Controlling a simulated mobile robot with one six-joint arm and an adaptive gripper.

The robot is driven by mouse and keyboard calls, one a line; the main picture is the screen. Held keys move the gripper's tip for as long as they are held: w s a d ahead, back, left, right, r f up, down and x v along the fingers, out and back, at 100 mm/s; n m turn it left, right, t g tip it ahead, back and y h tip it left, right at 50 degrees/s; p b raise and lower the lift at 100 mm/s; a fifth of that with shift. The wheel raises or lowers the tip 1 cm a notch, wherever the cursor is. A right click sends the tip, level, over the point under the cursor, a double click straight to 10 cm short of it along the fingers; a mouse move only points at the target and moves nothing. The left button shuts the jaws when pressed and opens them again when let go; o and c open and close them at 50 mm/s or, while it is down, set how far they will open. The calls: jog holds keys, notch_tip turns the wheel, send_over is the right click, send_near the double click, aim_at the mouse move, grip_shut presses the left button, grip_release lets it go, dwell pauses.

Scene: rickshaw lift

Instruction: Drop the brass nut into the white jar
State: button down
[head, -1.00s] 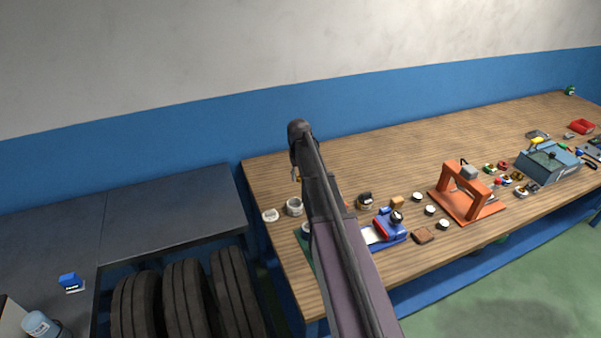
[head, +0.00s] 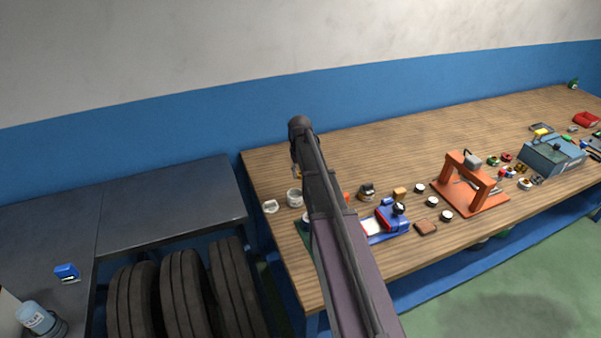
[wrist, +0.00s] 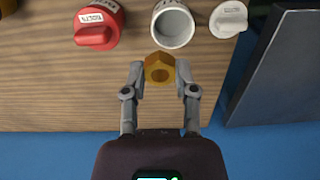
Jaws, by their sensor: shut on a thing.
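The brass nut (wrist: 160,68) is between the fingertips of my gripper (wrist: 160,75), which is shut on it. In the head view the nut (head: 297,172) is a small yellow spot beside my dark arm, and the fingers are mostly hidden. The white jar (wrist: 173,27) stands open in the wrist view, just beyond the nut and slightly right, and its inside looks empty. In the head view the jar (head: 294,199) is near the bench's left end, below the nut in the picture.
A white lid (wrist: 229,19) lies right of the jar. A red lidded container (wrist: 98,25) stands to its left. A dark table (head: 170,205) stands left.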

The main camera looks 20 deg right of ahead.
jog(key=shift+f+b, duration=1.15)
jog(key=shift+f, duration=0.3)
jog(key=shift+c, duration=1.6)
grip_release()
jog(key=shift+r, duration=0.15)
